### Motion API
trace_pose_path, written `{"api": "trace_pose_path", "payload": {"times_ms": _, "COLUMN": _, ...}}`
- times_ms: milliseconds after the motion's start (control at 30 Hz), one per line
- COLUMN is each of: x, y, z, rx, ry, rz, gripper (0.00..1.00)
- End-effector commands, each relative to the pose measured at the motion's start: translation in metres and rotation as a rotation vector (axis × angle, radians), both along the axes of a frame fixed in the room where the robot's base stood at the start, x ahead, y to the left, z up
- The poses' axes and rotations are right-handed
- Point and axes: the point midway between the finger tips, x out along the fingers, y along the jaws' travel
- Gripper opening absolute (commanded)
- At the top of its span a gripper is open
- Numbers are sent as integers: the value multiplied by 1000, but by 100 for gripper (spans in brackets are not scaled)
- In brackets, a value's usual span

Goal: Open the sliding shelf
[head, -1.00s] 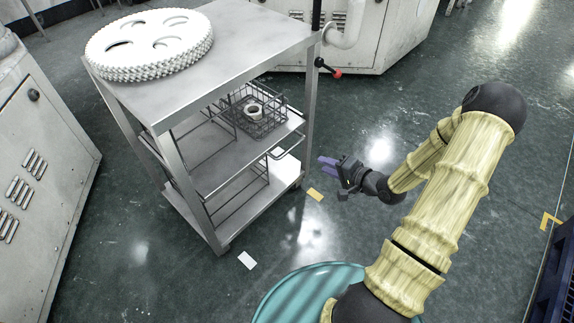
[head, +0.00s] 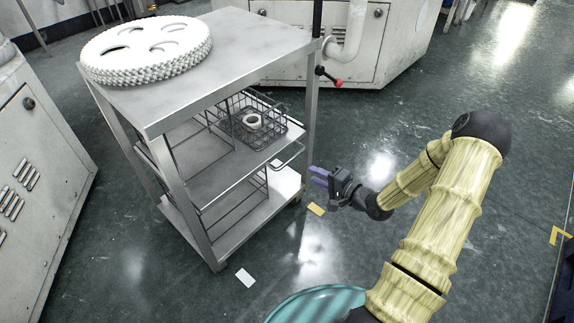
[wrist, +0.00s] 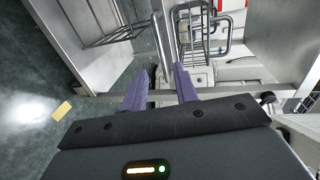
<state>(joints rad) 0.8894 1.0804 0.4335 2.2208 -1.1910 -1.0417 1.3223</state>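The sliding shelf (head: 215,180) is the middle metal level of a steel cart, and its edge looks about flush with the cart's posts. A bar handle (head: 289,157) sticks out from its edge near the right post. A wire basket (head: 241,133) with a pale ring (head: 252,121) inside stands on the shelf. My gripper (head: 318,175) is just right of the handle, apart from it in the head view. Its purple fingers are open and empty, with a gap between them in the wrist view (wrist: 158,85). A metal bar shows beyond them there; whether it is the handle I cannot tell.
A large white toothed disc (head: 148,50) lies on the cart's top (head: 225,60). A red-knobbed lever (head: 332,78) projects near the right post. Grey machine cabinets stand left (head: 35,170) and behind (head: 400,50). Floor to the right is open.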

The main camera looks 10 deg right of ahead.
Motion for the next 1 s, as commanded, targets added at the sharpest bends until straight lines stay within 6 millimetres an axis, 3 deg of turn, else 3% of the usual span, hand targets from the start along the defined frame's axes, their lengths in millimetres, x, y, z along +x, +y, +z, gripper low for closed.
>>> {"api": "trace_pose_path", "payload": {"times_ms": 600, "x": 86, "y": 63, "z": -26, "rx": -1, "ry": -2, "rz": 1, "gripper": 29}}
{"api": "trace_pose_path", "payload": {"times_ms": 800, "x": 99, "y": 73, "z": -27, "rx": -1, "ry": -1, "rz": 0, "gripper": 29}}
{"api": "trace_pose_path", "payload": {"times_ms": 1000, "x": 101, "y": 73, "z": -26, "rx": 0, "ry": 0, "rz": -1, "gripper": 29}}
